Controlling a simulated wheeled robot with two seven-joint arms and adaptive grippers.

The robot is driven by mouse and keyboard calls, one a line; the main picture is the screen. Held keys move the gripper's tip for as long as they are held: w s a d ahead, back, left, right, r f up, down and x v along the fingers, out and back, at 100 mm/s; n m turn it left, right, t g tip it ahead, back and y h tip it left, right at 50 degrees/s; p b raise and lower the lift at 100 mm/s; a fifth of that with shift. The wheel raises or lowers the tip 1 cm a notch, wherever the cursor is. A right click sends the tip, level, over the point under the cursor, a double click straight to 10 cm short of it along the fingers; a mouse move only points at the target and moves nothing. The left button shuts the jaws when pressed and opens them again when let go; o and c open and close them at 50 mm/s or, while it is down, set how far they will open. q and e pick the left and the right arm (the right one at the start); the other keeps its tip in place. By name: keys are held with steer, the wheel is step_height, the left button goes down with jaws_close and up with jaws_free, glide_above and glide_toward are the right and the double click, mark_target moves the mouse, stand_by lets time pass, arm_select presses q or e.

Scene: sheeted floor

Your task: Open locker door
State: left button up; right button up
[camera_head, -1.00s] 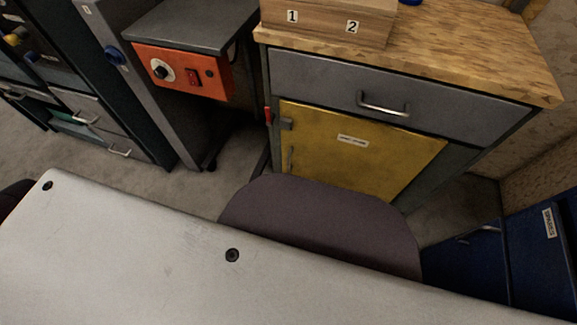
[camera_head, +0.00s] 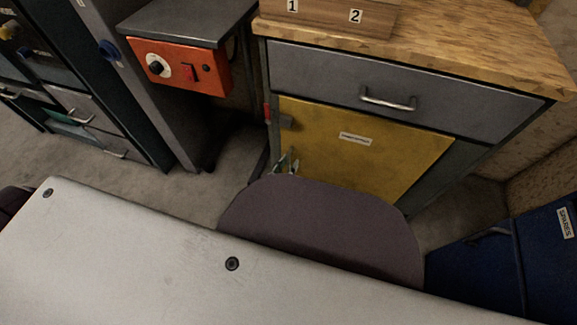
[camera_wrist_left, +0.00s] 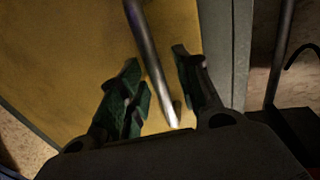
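The yellow locker door (camera_head: 375,162), with a small white label, is closed in its grey cabinet under the wooden top. My left gripper (camera_head: 287,164) shows only by its fingertips at the lower left of the door, where the upright door handle is. In the left wrist view the yellow door (camera_wrist_left: 60,60) fills the back, and the metal bar handle (camera_wrist_left: 150,58) runs between the two fingers of my left gripper (camera_wrist_left: 156,68). The fingers are apart, one on each side of the bar, with gaps showing. My right gripper is not in view.
A grey drawer (camera_head: 400,88) with a bar handle is above the door. An orange control box (camera_head: 180,68) under a grey top stands to the left. A blue cabinet (camera_head: 555,250) is at the lower right. A wooden box (camera_head: 325,14) is on the top.

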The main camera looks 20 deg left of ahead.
arm_select(q)
jaws_close()
steer(key=shift+s, duration=0.15)
stand_by(0.4)
